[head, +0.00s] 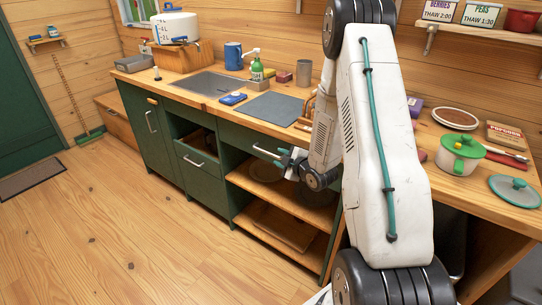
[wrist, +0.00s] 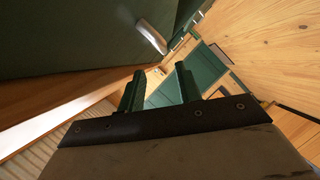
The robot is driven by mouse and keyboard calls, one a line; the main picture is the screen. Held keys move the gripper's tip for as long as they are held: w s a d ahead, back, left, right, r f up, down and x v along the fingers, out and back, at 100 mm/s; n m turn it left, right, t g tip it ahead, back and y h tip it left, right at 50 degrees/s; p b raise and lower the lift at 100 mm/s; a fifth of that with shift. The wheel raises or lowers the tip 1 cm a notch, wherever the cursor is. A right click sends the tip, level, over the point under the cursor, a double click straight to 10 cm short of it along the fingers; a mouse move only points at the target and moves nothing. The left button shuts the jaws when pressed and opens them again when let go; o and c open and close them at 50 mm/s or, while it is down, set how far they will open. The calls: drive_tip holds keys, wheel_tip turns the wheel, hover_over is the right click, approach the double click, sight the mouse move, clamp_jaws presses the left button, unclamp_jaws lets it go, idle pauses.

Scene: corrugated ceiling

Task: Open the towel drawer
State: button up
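A closed green drawer (head: 238,137) sits under the counter above the open shelves, with a pale bar handle (head: 265,152). No label shows which holds towels. My gripper (head: 284,156) is close to the right end of the upper drawer's handle. In the wrist view my gripper (wrist: 158,72) has its two dark fingers apart with nothing held between them. A metal handle (wrist: 151,37) on a dark green front shows beyond the fingertips, apart from them.
A green cabinet door (head: 143,128) stands left. A white pot with a green lid (head: 460,153) stands right. The wooden floor (head: 110,220) in front is clear.

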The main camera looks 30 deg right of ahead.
sight(272, 155)
drive_tip(key=shift+t, duration=0.4)
drive_tip(key=x, duration=0.3)
drive_tip(key=f+x, duration=0.1)
drive_tip(key=x, duration=0.3)
drive_tip(key=shift+w+d+f, duration=0.1)
drive_tip(key=shift+f, duration=0.1)
clamp_jaws()
